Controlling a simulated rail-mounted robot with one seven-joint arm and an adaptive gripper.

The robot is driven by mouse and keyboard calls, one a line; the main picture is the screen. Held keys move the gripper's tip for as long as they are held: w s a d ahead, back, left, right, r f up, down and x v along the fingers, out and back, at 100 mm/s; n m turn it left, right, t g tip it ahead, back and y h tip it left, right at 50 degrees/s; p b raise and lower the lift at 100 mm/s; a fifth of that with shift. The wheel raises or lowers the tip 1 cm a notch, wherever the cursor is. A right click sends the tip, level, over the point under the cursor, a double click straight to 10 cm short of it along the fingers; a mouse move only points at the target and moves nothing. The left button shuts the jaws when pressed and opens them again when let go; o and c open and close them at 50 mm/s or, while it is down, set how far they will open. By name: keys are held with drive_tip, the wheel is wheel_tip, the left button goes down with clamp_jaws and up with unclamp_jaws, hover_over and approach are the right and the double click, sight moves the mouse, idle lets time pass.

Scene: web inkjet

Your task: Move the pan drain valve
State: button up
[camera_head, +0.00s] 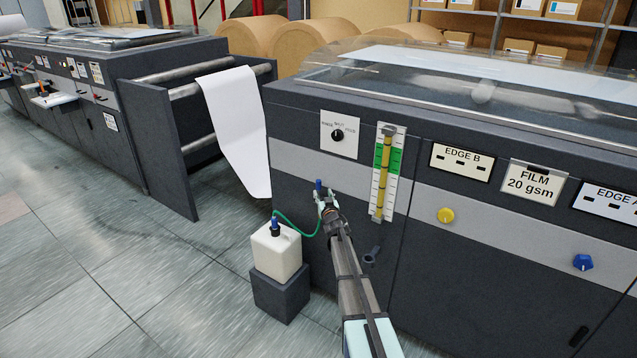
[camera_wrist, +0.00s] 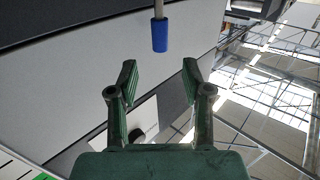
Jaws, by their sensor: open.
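A small blue-tipped lever (camera_head: 318,185), which looks like the drain valve's handle, stands out on the grey band of the dark machine front. In the wrist view its blue tip (camera_wrist: 160,34) sits on a pale stem, ahead of the jaws and roughly centred between them. My gripper (camera_head: 326,197) is at the machine front, just below the lever. In the wrist view my gripper (camera_wrist: 160,80) is open, with nothing between its green fingers. The valve body is hidden behind my gripper and arm.
A green hose (camera_head: 298,231) runs from the white jug (camera_head: 276,252) on a dark block (camera_head: 280,294) toward the machine. A sight gauge (camera_head: 387,172) and a selector knob (camera_head: 338,135) are nearby. A dark handle (camera_head: 372,255) sits lower right. The floor at left is clear.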

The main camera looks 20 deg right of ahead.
sight(319, 184)
drive_tip(key=p+x, duration=0.2)
drive_tip(key=x, duration=0.7)
drive_tip(key=shift+w, duration=0.25)
clamp_jaws()
